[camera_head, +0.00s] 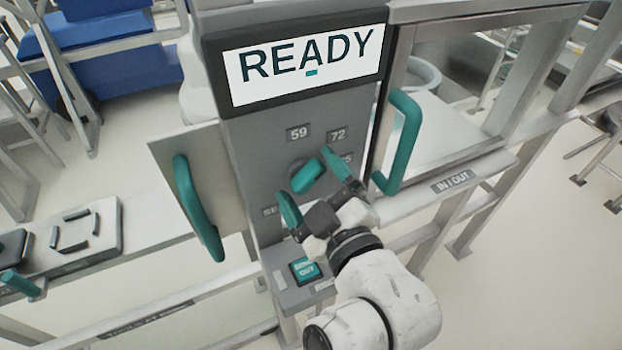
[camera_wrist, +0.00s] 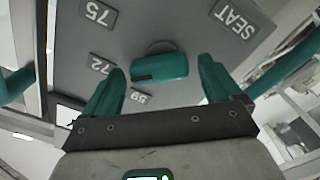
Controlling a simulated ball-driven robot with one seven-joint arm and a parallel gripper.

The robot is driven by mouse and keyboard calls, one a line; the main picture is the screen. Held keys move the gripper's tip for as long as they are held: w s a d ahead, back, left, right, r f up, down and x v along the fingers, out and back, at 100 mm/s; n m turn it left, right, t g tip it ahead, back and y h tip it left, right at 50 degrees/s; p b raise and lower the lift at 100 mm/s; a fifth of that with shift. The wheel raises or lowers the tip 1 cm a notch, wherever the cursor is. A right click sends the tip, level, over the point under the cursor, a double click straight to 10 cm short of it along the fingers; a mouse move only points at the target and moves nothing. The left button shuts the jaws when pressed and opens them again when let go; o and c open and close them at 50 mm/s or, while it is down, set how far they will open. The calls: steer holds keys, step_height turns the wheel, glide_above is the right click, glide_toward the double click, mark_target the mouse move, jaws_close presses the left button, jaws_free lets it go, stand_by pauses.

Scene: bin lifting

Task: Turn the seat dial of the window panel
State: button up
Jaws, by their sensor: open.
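The grey panel (camera_head: 262,150) stands upright under a screen reading READY (camera_head: 307,68). The teal dial (camera_head: 307,177) sits at the panel's middle, among labels 59, 72, 75 and SEAT. In the wrist view the dial's bar (camera_wrist: 160,67) lies across the picture, slightly tilted, in front of the fingertips. My gripper (camera_head: 315,180) has teal fingers and is open, with one finger on either side of the dial in the head view. In the wrist view my gripper (camera_wrist: 160,78) points at the dial. I cannot tell whether a finger touches it.
A teal handle (camera_head: 197,208) on a small door is left of the panel. Another teal handle (camera_head: 402,140) is on the window frame to the right. A teal-labelled button (camera_head: 305,270) is below the dial. A ledge marked IN / OUT (camera_head: 452,181) runs right.

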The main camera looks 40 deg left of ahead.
steer(key=shift+c, duration=0.4)
steer(key=c, duration=1)
steer(key=shift+m, duration=0.5)
steer(key=m, duration=0.3)
steer(key=shift+w+d+m, duration=0.1)
steer(key=shift+w+m, duration=0.05)
steer(key=shift+m, duration=0.25)
steer(key=m+p, duration=0.2)
steer(key=m, duration=0.3)
steer(key=shift+w, duration=0.15)
steer(key=o, duration=1.1)
steer(key=shift+f, duration=0.1)
